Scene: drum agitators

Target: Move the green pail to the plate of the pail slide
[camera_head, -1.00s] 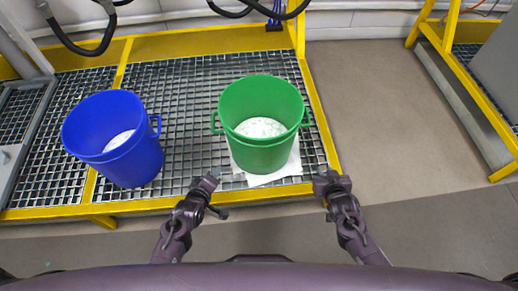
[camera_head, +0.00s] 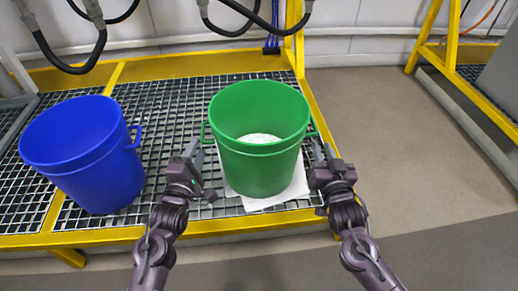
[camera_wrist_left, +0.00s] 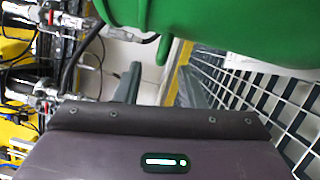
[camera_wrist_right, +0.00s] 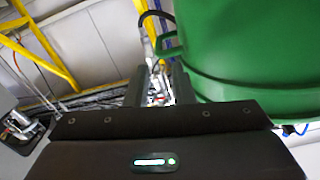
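The green pail (camera_head: 262,165) stands upright on a white sheet (camera_head: 290,192) on the grated platform, with pale material inside. It has a small handle on each side. My left gripper (camera_head: 192,152) is open and empty, just left of the pail near its left handle. My right gripper (camera_head: 324,152) is open and empty, just right of the pail near its right handle. The pail also shows close up in the left wrist view (camera_wrist_left: 200,25) and in the right wrist view (camera_wrist_right: 240,50). I cannot identify a pail slide plate for certain.
A blue pail (camera_head: 90,160) stands on the grating (camera_head: 180,110) to the left. The platform has a yellow frame (camera_head: 220,226) and a yellow post at the back. Dark hoses (camera_head: 70,60) hang behind. The floor (camera_head: 400,150) to the right is clear.

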